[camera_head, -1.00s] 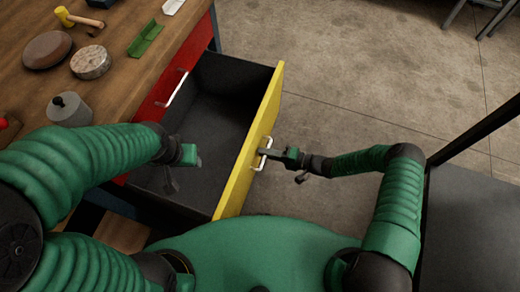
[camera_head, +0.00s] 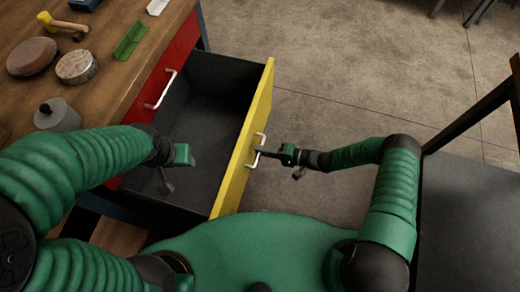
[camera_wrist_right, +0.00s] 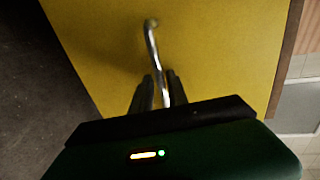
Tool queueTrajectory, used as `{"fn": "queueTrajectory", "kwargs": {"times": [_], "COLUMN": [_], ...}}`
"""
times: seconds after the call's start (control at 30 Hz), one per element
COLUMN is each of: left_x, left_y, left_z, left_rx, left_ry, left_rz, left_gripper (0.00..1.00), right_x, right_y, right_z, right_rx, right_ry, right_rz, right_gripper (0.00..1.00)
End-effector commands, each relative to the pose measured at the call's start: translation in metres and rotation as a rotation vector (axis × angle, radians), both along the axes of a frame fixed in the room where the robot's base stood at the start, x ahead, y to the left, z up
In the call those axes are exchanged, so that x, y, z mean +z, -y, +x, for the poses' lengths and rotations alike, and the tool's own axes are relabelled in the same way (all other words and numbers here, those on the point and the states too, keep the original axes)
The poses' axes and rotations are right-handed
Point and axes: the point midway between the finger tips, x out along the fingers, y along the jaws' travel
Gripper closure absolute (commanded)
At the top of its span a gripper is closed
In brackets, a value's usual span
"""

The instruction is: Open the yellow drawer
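The yellow drawer front (camera_head: 245,140) stands pulled well out from the bench, and its dark, empty inside (camera_head: 205,125) shows. Its silver handle (camera_head: 259,141) is on the outer face; it also shows in the right wrist view (camera_wrist_right: 152,42). My right gripper (camera_head: 262,151) is at the handle from the right. In the right wrist view its two dark fingers (camera_wrist_right: 160,90) lie close on either side of the handle bar, closed on it. My left gripper (camera_head: 182,158) hangs over the open drawer, apart from the handle; its finger opening is not clear.
A red drawer front (camera_head: 165,72) with a silver handle is on the bench. The wooden bench top (camera_head: 100,98) holds a mallet (camera_head: 62,24), round pieces and a green bracket (camera_head: 130,40). Bare floor (camera_head: 350,85) lies right of the drawer; a dark table (camera_head: 470,210) stands at right.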

Motion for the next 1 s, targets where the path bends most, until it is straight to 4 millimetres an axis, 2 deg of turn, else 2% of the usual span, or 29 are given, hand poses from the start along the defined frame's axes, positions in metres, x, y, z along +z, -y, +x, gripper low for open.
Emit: {"fn": "queueTrajectory", "kwargs": {"times": [0.17,0.4,0.53,0.7,1.0], "left_x": [0.010,0.019,0.020,0.021,0.021], "left_y": [0.000,0.000,0.000,0.000,0.000], "left_z": [0.000,0.000,0.000,0.000,0.000], "left_rx": [0.000,0.000,0.000,0.000,0.000], "left_ry": [0.000,0.000,0.000,0.000,0.000], "left_rz": [0.000,0.000,0.000,0.000,0.000], "left_gripper": [0.54,0.54,0.54,0.54,0.54], "right_x": [0.011,0.024,0.029,0.031,0.032], "right_y": [0.040,0.105,0.131,0.146,0.147], "right_z": [-0.013,-0.037,-0.047,-0.053,-0.054], "right_rx": [-0.006,-0.005,-0.003,-0.001,0.000], "right_ry": [0.000,-0.001,-0.002,-0.003,-0.003], "right_rz": [-0.002,-0.003,-0.004,-0.003,-0.002], "right_gripper": [0.80,0.80,0.80,0.80,0.80]}}
